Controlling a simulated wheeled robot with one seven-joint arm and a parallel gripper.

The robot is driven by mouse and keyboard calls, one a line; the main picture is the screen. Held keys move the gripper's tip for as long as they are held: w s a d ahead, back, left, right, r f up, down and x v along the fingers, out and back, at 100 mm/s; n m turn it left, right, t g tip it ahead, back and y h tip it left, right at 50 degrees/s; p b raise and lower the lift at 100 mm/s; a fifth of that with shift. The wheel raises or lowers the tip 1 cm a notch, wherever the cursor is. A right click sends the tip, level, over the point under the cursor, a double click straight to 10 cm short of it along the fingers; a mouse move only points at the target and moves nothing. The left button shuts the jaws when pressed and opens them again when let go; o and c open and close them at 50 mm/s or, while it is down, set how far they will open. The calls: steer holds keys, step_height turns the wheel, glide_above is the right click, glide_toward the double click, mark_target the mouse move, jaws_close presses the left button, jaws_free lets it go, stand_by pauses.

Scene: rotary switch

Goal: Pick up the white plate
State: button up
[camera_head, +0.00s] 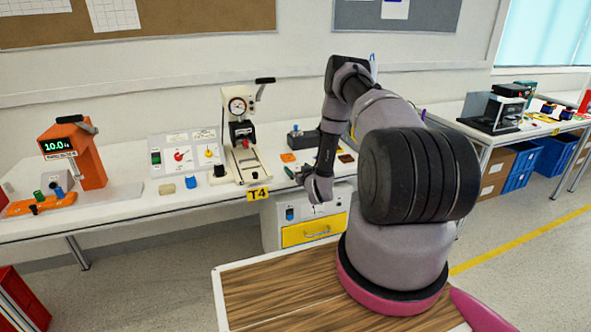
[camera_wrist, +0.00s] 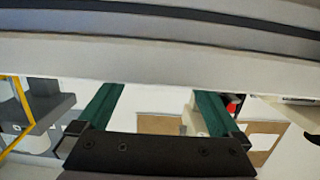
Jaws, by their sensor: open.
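My gripper (camera_head: 293,174) is at the front edge of the white workbench (camera_head: 130,199), just right of the press machine. In the wrist view my gripper (camera_wrist: 158,91) shows two green fingers spread apart, with nothing held between them. A pale surface lies between and beyond the fingers. I cannot make out a separate white plate in either view. An orange plate (camera_head: 288,157) lies on the bench beyond the gripper. A dark brown plate (camera_head: 345,158) lies to the right, past my arm. My arm hides part of the bench there.
The press with a dial (camera_head: 238,106) stands left of my gripper. Further left are switch panels (camera_head: 180,155) and an orange device (camera_head: 83,155). A dark box with knobs (camera_head: 303,138) stands behind the plates. A cabinet with a yellow drawer (camera_head: 307,233) is below.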

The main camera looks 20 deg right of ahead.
steer(key=c, duration=1.3)
